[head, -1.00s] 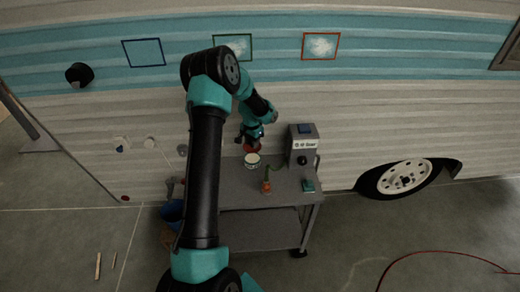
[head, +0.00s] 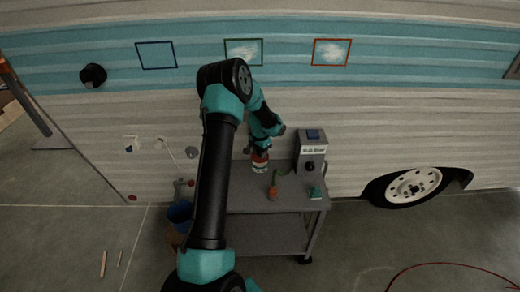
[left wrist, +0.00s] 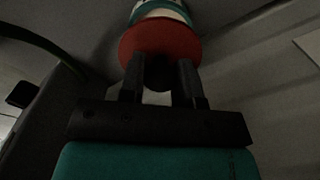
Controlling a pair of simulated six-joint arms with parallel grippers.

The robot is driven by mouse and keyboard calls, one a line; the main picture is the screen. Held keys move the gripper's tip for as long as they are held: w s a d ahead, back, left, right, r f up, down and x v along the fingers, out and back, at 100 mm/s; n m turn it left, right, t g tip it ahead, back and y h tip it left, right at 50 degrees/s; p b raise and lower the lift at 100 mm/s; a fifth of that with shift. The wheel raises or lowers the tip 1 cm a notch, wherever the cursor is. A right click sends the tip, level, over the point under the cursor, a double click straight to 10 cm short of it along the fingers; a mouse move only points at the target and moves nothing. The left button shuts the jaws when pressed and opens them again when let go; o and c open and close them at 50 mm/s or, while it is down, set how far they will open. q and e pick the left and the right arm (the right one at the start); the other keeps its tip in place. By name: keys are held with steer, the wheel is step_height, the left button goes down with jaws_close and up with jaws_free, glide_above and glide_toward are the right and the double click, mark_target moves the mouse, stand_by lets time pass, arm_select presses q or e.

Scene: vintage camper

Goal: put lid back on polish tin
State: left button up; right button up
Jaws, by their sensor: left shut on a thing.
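The polish tin (head: 260,168) is a small pale tin with a dark band, standing upright near the back of the grey cart top. The tin also shows there (left wrist: 160,12), right behind the lid. In the head view my left gripper (head: 260,150) is straight above the tin, with the red lid over its top. I cannot tell whether the lid fully touches the rim. My right gripper is not in view.
A grey box with a blue top (head: 312,150) stands right of the tin on the cart (head: 265,204). A blue bucket (head: 180,212) is left of the cart. The camper wall rises behind.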

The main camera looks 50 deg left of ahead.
arm_select(q)
steer(key=shift+f, duration=1.3)
steer(key=shift+f, duration=0.2)
stand_by(1.2)
steer(key=o, duration=1.5)
steer(key=shift+r, duration=0.1)
steer(key=shift+r, duration=3.45)
steer(key=shift+c, duration=0.5)
